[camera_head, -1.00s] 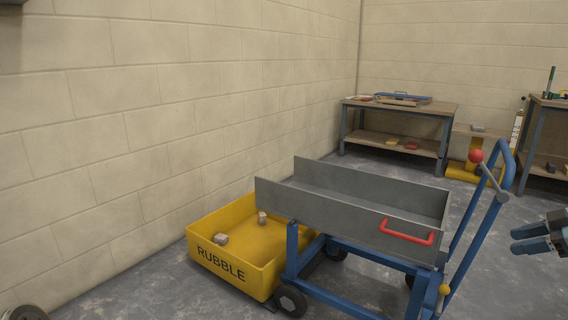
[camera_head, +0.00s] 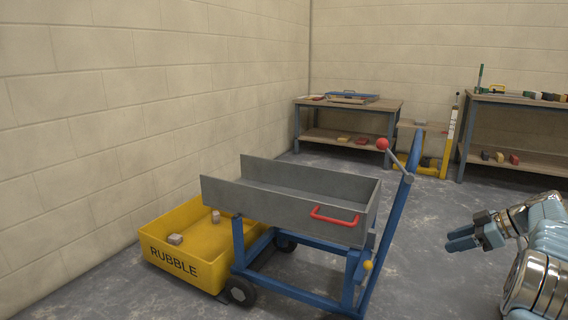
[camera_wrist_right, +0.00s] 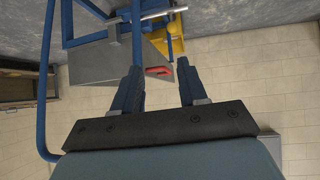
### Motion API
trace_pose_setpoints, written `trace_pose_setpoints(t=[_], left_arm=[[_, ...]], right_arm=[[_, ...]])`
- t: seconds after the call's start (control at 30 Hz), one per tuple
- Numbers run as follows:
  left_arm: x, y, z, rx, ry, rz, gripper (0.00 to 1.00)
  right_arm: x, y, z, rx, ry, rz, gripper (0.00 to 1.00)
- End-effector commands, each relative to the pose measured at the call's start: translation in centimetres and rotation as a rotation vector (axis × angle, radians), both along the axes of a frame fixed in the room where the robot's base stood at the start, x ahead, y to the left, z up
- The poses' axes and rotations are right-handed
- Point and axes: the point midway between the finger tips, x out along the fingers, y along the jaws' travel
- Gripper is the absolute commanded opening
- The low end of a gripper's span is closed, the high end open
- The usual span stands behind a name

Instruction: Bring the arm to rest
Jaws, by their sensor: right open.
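My right gripper (camera_head: 462,238) is at the right of the head view, to the right of the blue cart and apart from it. It is open and empty. In the right wrist view its two dark fingers (camera_wrist_right: 158,90) stand apart with nothing between them; the cart's grey tray (camera_wrist_right: 100,62) and red handle (camera_wrist_right: 158,71) lie beyond. My right arm (camera_head: 545,260) is bent at the right edge of the head view. My left gripper does not show.
A cart with a grey tray (camera_head: 285,207) and blue frame (camera_head: 300,287) stands in the middle. A yellow rubble tub (camera_head: 180,268) with two small blocks is by the left wall. Benches (camera_head: 390,106) stand at the back. The floor (camera_head: 430,280) between cart and arm is clear.

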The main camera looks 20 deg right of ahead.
Motion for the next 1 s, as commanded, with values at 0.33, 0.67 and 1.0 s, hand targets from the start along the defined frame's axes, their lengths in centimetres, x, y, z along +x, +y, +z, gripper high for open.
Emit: trace_pose_setpoints(t=[0.33, 0.67, 1.0], left_arm=[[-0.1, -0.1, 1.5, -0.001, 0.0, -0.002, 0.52], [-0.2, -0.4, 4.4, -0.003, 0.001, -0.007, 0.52], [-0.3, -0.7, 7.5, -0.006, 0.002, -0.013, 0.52]], right_arm=[[5.0, 4.6, -10.5, 0.165, 0.265, -0.183, 0.42], [6.2, 22.2, -28.0, 0.209, 0.742, -0.449, 0.42], [-6.1, 45.4, -35.2, 0.106, 0.919, -0.576, 0.42]])
